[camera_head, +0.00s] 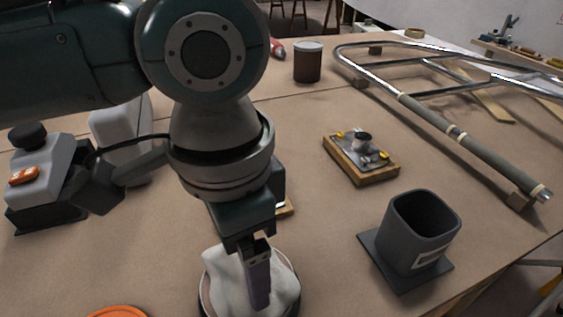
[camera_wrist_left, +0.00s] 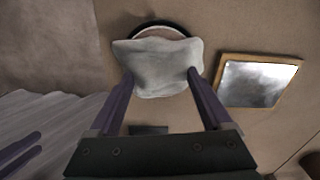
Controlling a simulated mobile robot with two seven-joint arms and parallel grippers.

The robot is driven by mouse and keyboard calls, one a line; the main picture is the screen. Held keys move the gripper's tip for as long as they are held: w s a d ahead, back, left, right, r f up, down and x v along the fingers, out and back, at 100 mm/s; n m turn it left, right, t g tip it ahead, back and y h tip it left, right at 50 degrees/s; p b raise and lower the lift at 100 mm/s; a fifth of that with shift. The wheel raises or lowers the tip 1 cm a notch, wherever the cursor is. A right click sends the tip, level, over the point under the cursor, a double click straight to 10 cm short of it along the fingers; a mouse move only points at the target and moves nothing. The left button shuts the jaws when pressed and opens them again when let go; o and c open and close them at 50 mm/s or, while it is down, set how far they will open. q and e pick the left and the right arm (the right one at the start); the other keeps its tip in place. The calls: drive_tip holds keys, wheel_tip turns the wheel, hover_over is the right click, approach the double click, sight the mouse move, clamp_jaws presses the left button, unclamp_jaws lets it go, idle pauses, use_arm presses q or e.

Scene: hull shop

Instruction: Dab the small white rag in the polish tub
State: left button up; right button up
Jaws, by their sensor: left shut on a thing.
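The small white rag (camera_head: 227,280) is held between the fingers of my left gripper (camera_head: 257,290), which is shut on it. The rag hangs over a round tub (camera_head: 290,270), taken to be the polish tub, and covers most of its opening. In the left wrist view, the rag (camera_wrist_left: 160,68) spreads between the fingertips, with the tub's dark rim (camera_wrist_left: 155,24) showing behind it. I cannot tell how deep the rag reaches into it. Two purple bars at the lower left of that view may be my right gripper (camera_wrist_left: 30,152); their opening is unclear.
A dark square cup (camera_head: 410,240) stands at right on a plate. A wooden block with metal fittings (camera_head: 362,157) lies behind it. A wood-framed shiny plate (camera_wrist_left: 258,82) is near the tub. A tubular frame (camera_head: 440,115) fills the back right. An orange disc (camera_head: 120,312) is at front left.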

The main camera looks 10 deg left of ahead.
use_arm(q)
drive_tip(key=shift+f, duration=0.35)
drive_tip(key=shift+a+f+p, duration=0.1)
drive_tip(key=shift+f+p, duration=0.05)
drive_tip(key=shift+p, duration=0.2)
idle(2.0)
wheel_tip(320, 180, up, 7)
drive_tip(key=p, duration=0.9)
drive_tip(key=shift+r, duration=0.2)
drive_tip(key=shift+f, duration=0.1)
drive_tip(key=w+a+r+n+p, duration=0.1)
drive_tip(key=a+r+n+p, duration=0.2)
drive_tip(key=r, duration=0.8)
drive_tip(key=a+r+n+p, duration=0.2)
drive_tip(key=r+n, duration=0.1)
drive_tip(key=r, duration=0.7)
drive_tip(key=w+a+r+n+p, duration=0.1)
drive_tip(key=a+r+n+p, duration=0.2)
drive_tip(key=r, duration=0.8)
drive_tip(key=s+r+p, duration=0.3)
drive_tip(key=r+p, duration=1.5)
drive_tip(key=s+r+p, duration=0.3)
drive_tip(key=r+p, duration=1.4)
drive_tip(key=p, duration=0.2)
drive_tip(key=shift+d+r+n, duration=0.2)
drive_tip(key=shift+r+n, duration=0.1)
drive_tip(key=shift+r, duration=0.1)
